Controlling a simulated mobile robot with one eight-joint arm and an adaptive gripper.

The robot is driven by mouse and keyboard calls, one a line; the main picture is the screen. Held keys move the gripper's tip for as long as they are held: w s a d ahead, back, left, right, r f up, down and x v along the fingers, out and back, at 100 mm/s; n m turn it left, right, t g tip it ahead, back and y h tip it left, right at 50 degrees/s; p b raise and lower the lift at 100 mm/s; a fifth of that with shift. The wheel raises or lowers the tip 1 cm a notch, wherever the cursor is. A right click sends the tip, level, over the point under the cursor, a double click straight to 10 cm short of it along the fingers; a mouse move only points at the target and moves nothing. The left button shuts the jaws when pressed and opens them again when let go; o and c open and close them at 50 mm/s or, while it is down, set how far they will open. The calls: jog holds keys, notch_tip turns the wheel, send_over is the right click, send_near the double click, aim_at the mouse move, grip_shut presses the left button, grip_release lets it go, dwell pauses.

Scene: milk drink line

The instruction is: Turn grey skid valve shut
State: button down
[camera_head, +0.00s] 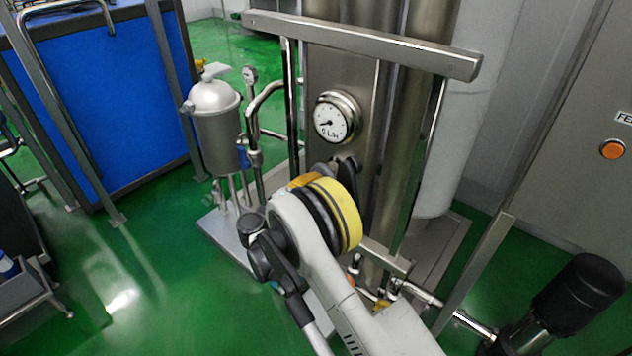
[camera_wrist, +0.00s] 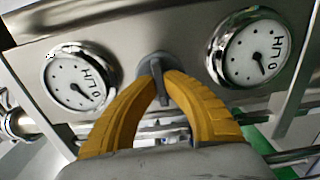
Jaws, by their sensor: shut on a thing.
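The grey valve (camera_wrist: 155,63) sits on the steel skid panel between two round dials in the wrist view. Its thin handle (camera_wrist: 161,92) points toward me between the fingers. My gripper (camera_wrist: 162,76) has its two yellow fingers closed around the handle, one on each side, with the tips near the panel. In the head view, part of a grey valve (camera_head: 347,164) shows below a round gauge. My wrist covers most of the gripper there, so the grip itself is hidden in that view.
In the wrist view the left dial (camera_wrist: 80,82) and right dial (camera_wrist: 248,54) flank the fingers closely. In the head view a gauge (camera_head: 333,118) sits above my wrist, a steel crossbar (camera_head: 365,45) spans overhead, and a silver canister (camera_head: 216,125) stands left.

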dwell(0.3)
jog(key=c, duration=1.5)
grip_release()
jog(key=v, duration=1.2)
